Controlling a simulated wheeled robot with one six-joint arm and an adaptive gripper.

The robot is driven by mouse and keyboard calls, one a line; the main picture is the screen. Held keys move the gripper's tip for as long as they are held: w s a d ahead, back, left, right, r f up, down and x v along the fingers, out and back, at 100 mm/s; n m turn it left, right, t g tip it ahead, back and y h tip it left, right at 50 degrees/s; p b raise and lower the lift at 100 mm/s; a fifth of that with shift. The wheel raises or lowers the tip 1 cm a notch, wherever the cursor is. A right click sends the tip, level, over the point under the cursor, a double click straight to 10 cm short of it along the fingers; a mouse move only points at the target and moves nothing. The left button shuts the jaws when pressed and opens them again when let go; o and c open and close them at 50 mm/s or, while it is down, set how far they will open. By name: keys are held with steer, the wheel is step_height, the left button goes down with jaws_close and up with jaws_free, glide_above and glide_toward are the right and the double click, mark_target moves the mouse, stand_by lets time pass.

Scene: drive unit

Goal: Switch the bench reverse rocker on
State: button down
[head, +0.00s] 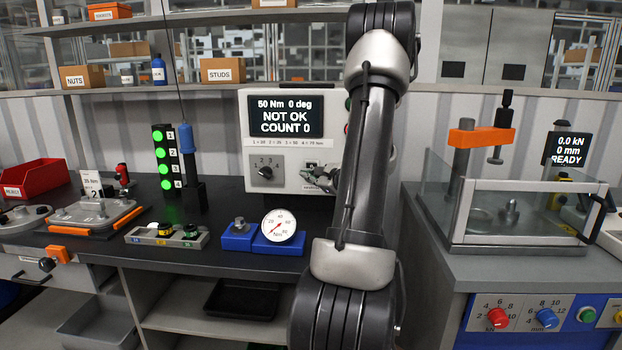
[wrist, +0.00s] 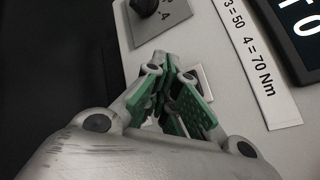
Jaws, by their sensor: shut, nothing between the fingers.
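The bench controller (head: 262,141) is a light grey box with a screen reading "50 Nm 0 deg, NOT OK, COUNT 0". A small switch plate (head: 316,188) low on its front, beside the rotary selector (head: 265,172), is partly hidden by my arm. Its label is too small to read surely, and the rocker's position cannot be made out. In the wrist view my gripper (wrist: 170,82) has its green-padded fingers shut and empty, in front of the panel. A pale plate edge (wrist: 206,78) shows just behind the fingers, which cover most of it. Contact cannot be told.
A blue-handled tool (head: 187,140) stands left of the controller, beside a stack light (head: 164,158) with green lamps. A dial gauge (head: 278,226) on a blue base sits in front. A press with a clear guard (head: 520,215) stands on the right bench.

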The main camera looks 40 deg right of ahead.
steer(key=shift+w+d, duration=0.25)
steer(key=shift+d, duration=0.05)
stand_by(0.4)
stand_by(0.3)
steer(key=shift+s+a+r, duration=0.1)
steer(key=shift+s+a, duration=0.45)
steer(key=shift+a, duration=0.1)
steer(key=shift+s+a+r, duration=0.2)
steer(key=shift+s+a, duration=0.6)
steer(key=shift+a, duration=0.15)
steer(key=shift+s+a+r, duration=0.2)
steer(key=shift+s+a, duration=0.6)
steer(key=shift+a, duration=0.1)
